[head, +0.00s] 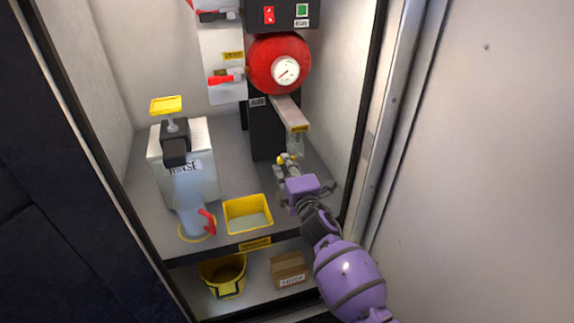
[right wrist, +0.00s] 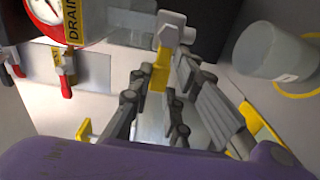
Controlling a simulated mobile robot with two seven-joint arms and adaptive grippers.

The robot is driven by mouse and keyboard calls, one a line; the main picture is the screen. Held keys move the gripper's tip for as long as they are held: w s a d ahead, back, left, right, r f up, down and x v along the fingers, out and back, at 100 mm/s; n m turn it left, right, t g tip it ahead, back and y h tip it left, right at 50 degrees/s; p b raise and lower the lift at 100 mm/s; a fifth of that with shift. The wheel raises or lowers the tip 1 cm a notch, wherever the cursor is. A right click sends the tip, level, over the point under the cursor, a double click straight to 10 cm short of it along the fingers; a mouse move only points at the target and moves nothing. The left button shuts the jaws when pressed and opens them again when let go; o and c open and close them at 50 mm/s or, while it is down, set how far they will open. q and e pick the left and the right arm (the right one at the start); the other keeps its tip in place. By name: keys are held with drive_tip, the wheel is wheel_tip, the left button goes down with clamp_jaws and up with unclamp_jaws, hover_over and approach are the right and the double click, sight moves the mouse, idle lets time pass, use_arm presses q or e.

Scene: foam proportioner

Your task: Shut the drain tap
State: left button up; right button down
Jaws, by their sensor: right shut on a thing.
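The drain tap has a grey body (right wrist: 170,30) and a yellow lever (right wrist: 159,72), seen in the right wrist view between my right gripper's fingers (right wrist: 160,88). In the head view the tap's yellow part (head: 283,158) shows at the tips of my right gripper (head: 287,166), below the grey outlet arm with its yellow label (head: 299,128). My right gripper is shut on the yellow lever. A yellow DRAIN label (right wrist: 75,22) shows in the wrist view. The fingers hide part of the tap in the head view. My left gripper is not in view.
A red tank with a gauge (head: 286,70) is above the tap. Two red-handled levers (head: 222,78) are to its left. A dispenser with a clear jug (head: 190,190), a yellow tray (head: 247,215), a yellow bucket (head: 224,277) and a cardboard box (head: 289,266) stand left and below. Cabinet walls enclose them.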

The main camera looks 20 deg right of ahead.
drive_tip(key=c, duration=1.7)
unclamp_jaws()
drive_tip(key=shift+o, duration=0.3)
drive_tip(key=shift+s, duration=0.1)
drive_tip(key=s, duration=1.2)
drive_tip(key=shift+d, duration=0.2)
drive_tip(key=shift+w, duration=0.1)
